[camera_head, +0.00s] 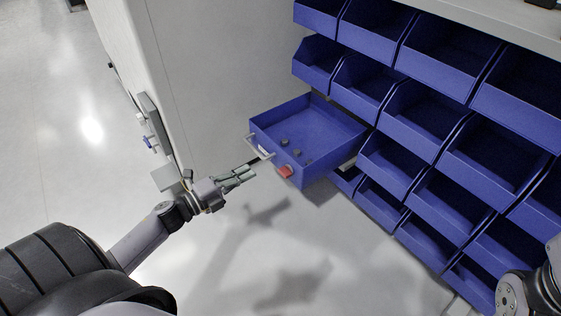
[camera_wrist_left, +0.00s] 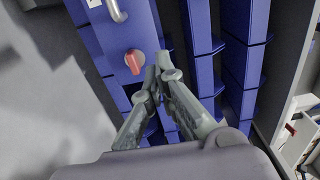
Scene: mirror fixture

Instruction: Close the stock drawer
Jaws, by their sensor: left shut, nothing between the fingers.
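The stock drawer (camera_head: 335,132) is a blue box pulled well out of the blue bin rack, with several small dark pieces lying in it. Its front carries a metal handle (camera_head: 260,147) and a red knob (camera_head: 285,172). In the left wrist view, the handle (camera_wrist_left: 118,10) and red knob (camera_wrist_left: 134,61) show on the blue front (camera_wrist_left: 110,40). My left gripper (camera_head: 250,174) is shut and empty, its fingertips a little to the left of the red knob in the head view. In the left wrist view, the fingertips (camera_wrist_left: 160,68) appear right of the knob. Contact is not visible. My right gripper is out of view.
Rows of open blue bins (camera_head: 425,120) fill the right side, below and beside the drawer. A pale cabinet wall (camera_head: 215,60) stands behind and left of the drawer. The light floor (camera_head: 330,265) in front of the drawer is clear apart from shadows.

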